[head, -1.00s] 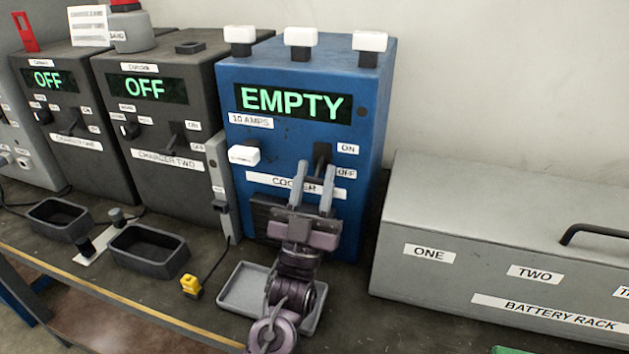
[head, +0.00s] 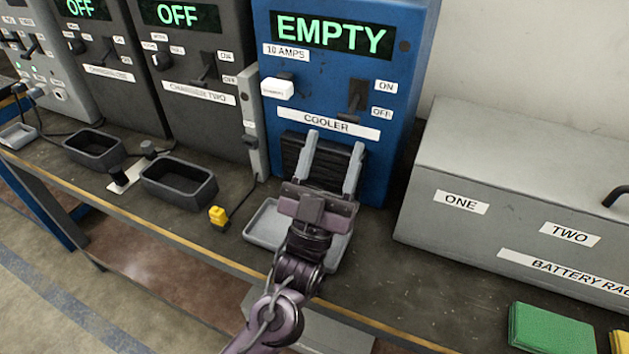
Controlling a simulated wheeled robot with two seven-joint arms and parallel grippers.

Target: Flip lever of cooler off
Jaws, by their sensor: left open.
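The blue cooler (head: 270,150) stands at the back of the bench, its display (head: 330,34) reading EMPTY in green. Its dark lever (head: 356,97) is on the front face at the right, beside the ON label (head: 385,87) and OFF label (head: 381,112). I cannot tell clearly which way the lever is set. My left gripper (head: 334,143) is open and empty. Its fingertips are below the lever, over the lower edge of the COOLER label and the dark vent, apart from the lever in the picture. My right gripper is not in view.
Charger two (head: 190,125) stands left of the cooler, its display reading OFF. A grey battery rack (head: 490,235) stands at the right. A grey tray (head: 262,228) lies below my gripper. A yellow connector (head: 218,216) and dark bins (head: 178,200) are to its left.

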